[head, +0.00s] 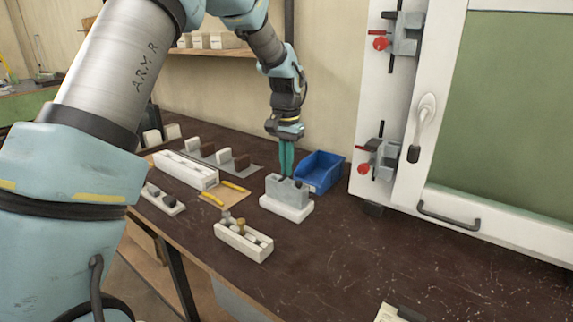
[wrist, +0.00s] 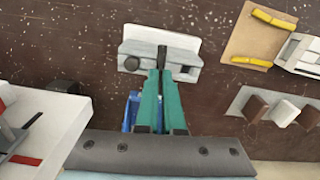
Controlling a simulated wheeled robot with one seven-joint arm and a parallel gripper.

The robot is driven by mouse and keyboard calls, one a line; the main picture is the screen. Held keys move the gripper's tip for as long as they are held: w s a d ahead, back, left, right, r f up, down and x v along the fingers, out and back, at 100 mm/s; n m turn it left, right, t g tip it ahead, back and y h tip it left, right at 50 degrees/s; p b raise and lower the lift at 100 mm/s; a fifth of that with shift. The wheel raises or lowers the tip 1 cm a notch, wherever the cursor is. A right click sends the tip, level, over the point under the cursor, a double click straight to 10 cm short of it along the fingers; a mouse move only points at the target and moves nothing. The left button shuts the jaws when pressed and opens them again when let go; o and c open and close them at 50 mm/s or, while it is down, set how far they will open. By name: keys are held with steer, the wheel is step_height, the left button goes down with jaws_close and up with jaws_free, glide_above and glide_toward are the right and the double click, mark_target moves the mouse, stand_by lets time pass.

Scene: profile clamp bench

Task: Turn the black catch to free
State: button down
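A grey block (head: 288,192) stands on a white base (head: 285,209) on the dark bench, below my gripper (head: 285,176). In the wrist view the grey block (wrist: 185,69) carries a narrow black catch (wrist: 162,56) that sticks out at my green fingertips (wrist: 160,72).
A blue bin (head: 322,172) stands close behind the block. A white tray with brass-coloured pieces (head: 243,242) is in front. Yellow-handled tools (head: 235,187) lie to the left. A white panel with red-knobbed clamps (head: 381,160) rises at right. The front right bench is mostly clear.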

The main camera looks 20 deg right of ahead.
steer(key=shift+m, duration=0.6)
steer(key=c, duration=1)
jaws_free()
steer(key=shift+c, duration=0.2)
step_height(320, 180, up, 11)
steer(key=b, duration=0.2)
steer(key=shift+f, duration=0.15)
